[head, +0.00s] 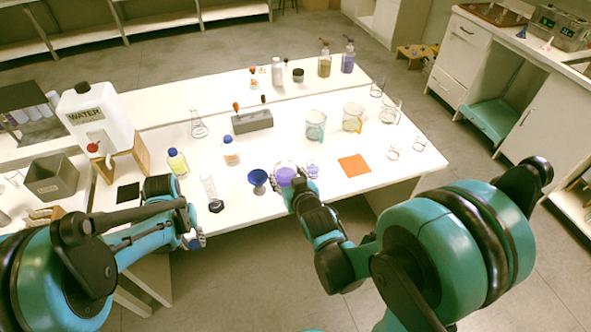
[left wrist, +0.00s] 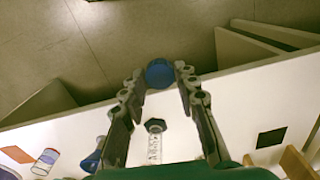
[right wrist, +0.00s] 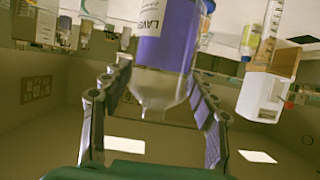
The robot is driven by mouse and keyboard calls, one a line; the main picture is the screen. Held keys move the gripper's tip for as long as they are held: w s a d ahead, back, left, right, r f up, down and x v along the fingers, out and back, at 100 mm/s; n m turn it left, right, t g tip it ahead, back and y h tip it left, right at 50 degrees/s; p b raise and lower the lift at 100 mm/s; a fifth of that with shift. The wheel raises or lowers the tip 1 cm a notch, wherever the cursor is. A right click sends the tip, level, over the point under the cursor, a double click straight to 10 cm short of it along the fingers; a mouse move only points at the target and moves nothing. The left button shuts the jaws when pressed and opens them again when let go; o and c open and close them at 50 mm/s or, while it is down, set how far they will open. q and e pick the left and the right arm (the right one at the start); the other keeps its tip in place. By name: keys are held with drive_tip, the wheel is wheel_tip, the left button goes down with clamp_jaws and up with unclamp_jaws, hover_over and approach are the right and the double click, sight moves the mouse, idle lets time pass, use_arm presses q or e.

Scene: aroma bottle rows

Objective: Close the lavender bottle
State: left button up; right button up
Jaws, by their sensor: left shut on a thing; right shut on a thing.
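The lavender bottle (head: 285,176) has purple contents and a white label. My right gripper (head: 298,190) is shut on it near the table's front edge. In the right wrist view the bottle (right wrist: 166,40) sits between the fingers (right wrist: 158,100), its clear rounded glass end towards me; its other end is out of frame. A blue cap (left wrist: 159,73) is pinched between the fingertips of my left gripper (left wrist: 160,80). In the head view the left gripper (head: 194,240) is in front of the table's front edge, left of the bottle and apart from it.
A blue funnel (head: 258,178) and a graduated cylinder (head: 211,190) stand between the grippers. A yellow bottle (head: 178,163) and an orange-labelled bottle (head: 231,154) stand behind. Beakers (head: 316,124) and an orange mat (head: 354,166) are to the right. Floor lies before the table.

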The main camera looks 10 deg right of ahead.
drive_tip(key=w+a+f+n+g+y, duration=0.1)
drive_tip(key=a+f+n+g+y, duration=0.3)
drive_tip(key=a+f+n+y, duration=0.2)
drive_tip(key=a+n+y, duration=0.2)
drive_tip(key=a, duration=0.2)
drive_tip(key=shift+w+a+y, duration=0.25)
drive_tip(key=shift+a+y, duration=0.05)
use_arm(q)
drive_tip(key=w+d+r+m, duration=0.3)
drive_tip(key=w+d+r, duration=0.2)
drive_tip(key=d+r, duration=0.4)
drive_tip(key=w+d+r+m, duration=0.3)
drive_tip(key=w+d+r, duration=0.2)
drive_tip(key=d+r, duration=0.4)
drive_tip(key=shift+w+d+r+m, duration=0.15)
drive_tip(key=shift+w+r+m, duration=0.15)
drive_tip(key=shift+r, duration=0.5)
drive_tip(key=shift+f, duration=2.05)
drive_tip(key=shift+s, duration=0.1)
